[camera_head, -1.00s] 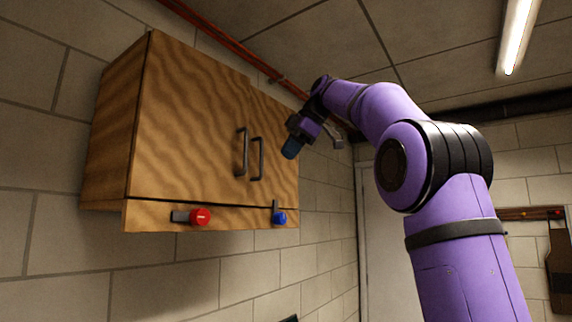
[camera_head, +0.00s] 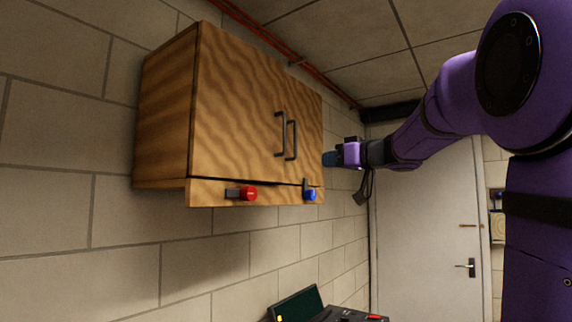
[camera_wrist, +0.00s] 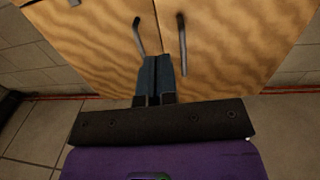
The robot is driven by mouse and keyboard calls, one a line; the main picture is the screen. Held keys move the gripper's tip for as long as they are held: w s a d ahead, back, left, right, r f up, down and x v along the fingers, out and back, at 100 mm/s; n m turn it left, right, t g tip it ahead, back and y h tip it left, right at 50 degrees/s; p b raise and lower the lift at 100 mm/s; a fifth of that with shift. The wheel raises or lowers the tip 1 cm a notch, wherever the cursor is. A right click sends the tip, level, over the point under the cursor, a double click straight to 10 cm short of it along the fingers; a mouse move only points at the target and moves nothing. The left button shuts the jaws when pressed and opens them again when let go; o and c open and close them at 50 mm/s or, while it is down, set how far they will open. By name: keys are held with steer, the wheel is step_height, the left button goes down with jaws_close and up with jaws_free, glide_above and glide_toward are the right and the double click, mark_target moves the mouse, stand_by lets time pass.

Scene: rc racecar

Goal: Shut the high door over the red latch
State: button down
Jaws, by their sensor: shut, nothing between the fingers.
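The wooden wall cabinet has two doors. The high door over the red latch (camera_head: 235,110) is the left one in the head view. It looks nearly flush, with a dark gap along its bottom edge; I cannot tell whether it is fully shut. Its handle (camera_head: 280,133) is beside the handle of the other door (camera_head: 306,120). The red latch (camera_head: 248,194) has its grey bar sideways. My gripper (camera_head: 325,159) is shut and empty at the cabinet's right side in the head view. In the wrist view my fingers (camera_wrist: 155,62) point at the doors, near the two handles.
The blue latch (camera_head: 310,194) has its grey bar pointing up. Below the cabinet is a dark device with a screen (camera_head: 296,305). A red pipe (camera_head: 265,35) runs along the top of the wall. A grey room door (camera_head: 430,240) stands behind my arm.

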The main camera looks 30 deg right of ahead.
mark_target(282, 164)
steer(key=x, duration=1.4)
steer(key=shift+w+a+n+g+y, duration=0.15)
steer(key=shift+w+n+g+y, duration=0.1)
steer(key=shift+w+n+y, duration=0.35)
steer(key=shift+w+a+n+g+y, duration=0.15)
steer(key=shift+w+n+g+y, duration=0.2)
steer(key=shift+w+y, duration=0.5)
steer(key=shift+a+r+n+y, duration=0.1)
steer(key=shift+r+n+y, duration=0.05)
steer(key=shift+n+y, duration=0.3)
